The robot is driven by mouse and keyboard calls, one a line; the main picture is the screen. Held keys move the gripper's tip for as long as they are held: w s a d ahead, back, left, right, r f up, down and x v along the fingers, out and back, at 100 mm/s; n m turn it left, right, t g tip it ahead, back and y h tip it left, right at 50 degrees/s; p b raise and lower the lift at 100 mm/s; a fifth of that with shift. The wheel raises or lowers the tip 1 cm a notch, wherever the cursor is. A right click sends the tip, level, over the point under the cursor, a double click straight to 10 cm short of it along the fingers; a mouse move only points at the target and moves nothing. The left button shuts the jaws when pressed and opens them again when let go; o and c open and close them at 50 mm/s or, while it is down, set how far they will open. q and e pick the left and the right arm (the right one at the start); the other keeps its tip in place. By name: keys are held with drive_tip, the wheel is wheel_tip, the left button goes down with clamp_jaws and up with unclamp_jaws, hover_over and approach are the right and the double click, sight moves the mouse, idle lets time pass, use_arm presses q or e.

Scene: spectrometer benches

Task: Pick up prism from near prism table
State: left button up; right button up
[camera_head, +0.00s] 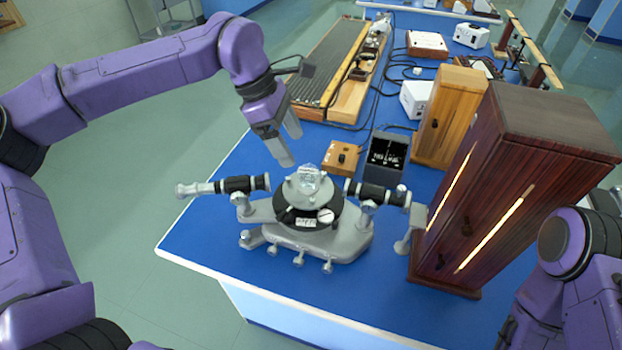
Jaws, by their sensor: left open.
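A small clear glass prism (309,176) sits on top of the round grey prism table (296,196) at the middle of the spectrometer (348,245). My left gripper (289,146) is open and empty, pointing down, a little above and to the left of the prism. Its fingers look apart from the prism. My right arm shows at the lower right, but its gripper is out of the picture.
Two black tubes (244,184) and (372,193) stick out on either side of the prism table. A tall dark wooden cabinet (513,185) stands at the right. A small wooden box (341,158) and a black box (386,153) lie behind. The blue bench (209,242) is clear at front left.

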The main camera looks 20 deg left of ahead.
sight(305, 170)
use_arm(q)
drive_tip(key=x, duration=0.3)
drive_tip(key=shift+w+a, duration=0.1)
drive_tip(key=p+x, duration=0.2)
drive_tip(key=x, duration=0.3)
drive_tip(key=shift+w+a, duration=0.1)
drive_tip(key=shift+w+f, duration=0.1)
drive_tip(key=shift+f, duration=0.4)
drive_tip(key=c, duration=1.1)
